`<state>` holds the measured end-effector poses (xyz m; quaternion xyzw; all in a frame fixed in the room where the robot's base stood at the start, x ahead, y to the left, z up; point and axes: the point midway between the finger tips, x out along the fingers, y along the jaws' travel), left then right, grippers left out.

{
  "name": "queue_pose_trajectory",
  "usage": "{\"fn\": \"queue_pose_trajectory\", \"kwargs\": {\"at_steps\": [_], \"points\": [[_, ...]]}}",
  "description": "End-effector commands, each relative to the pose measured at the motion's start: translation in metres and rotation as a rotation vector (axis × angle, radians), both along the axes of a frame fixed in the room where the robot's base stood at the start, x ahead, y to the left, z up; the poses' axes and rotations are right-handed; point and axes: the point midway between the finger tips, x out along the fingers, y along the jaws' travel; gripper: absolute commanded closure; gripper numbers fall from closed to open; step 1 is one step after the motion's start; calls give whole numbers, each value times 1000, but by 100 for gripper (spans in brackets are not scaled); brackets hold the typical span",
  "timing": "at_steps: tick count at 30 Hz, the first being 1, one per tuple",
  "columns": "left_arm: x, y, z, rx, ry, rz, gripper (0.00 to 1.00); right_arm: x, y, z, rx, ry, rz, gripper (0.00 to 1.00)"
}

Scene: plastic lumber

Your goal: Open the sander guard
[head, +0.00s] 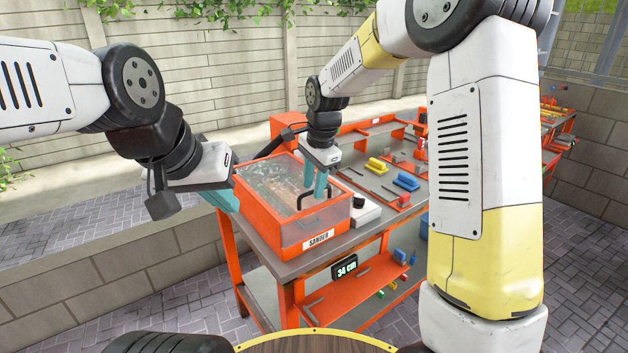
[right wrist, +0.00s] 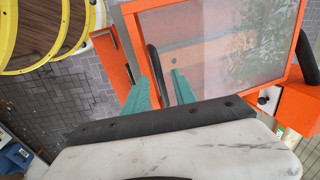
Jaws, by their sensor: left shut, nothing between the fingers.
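The sander (head: 278,229) is an orange box on the workbench, with "SANDER" on its front label. Its clear, orange-framed guard (head: 262,178) lies flat over the box and looks closed. A black bar handle (head: 313,193) sits on the guard near its front right. My right gripper (head: 316,182) points down at the handle. In the right wrist view its teal fingers (right wrist: 160,82) stand apart, with the handle (right wrist: 154,66) between them; contact is unclear. My left gripper (head: 226,199) is shut and empty, beside the sander's left edge, its tips partly hidden.
A grey box with a black knob (head: 360,206) stands right of the sander. Yellow and blue blocks (head: 405,181) lie farther along the bench (head: 352,240). A "34 cm" display (head: 345,268) hangs below its front edge. A stone wall runs behind.

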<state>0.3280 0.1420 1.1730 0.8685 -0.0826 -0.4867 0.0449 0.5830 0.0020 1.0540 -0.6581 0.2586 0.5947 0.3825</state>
Motion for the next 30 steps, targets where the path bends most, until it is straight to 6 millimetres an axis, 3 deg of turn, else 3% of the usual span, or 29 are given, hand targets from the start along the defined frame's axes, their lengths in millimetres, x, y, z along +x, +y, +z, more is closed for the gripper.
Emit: {"fn": "queue_pose_trajectory", "kwargs": {"at_steps": [8,13,30], "points": [[0,0,0,0,0,0,100,0,0,-2,0,0,1,67],[0,0,0,0,0,0,100,0,0,-2,0,0,1,100],[0,0,0,0,0,0,100,0,0,-1,0,-1,1,100]]}}
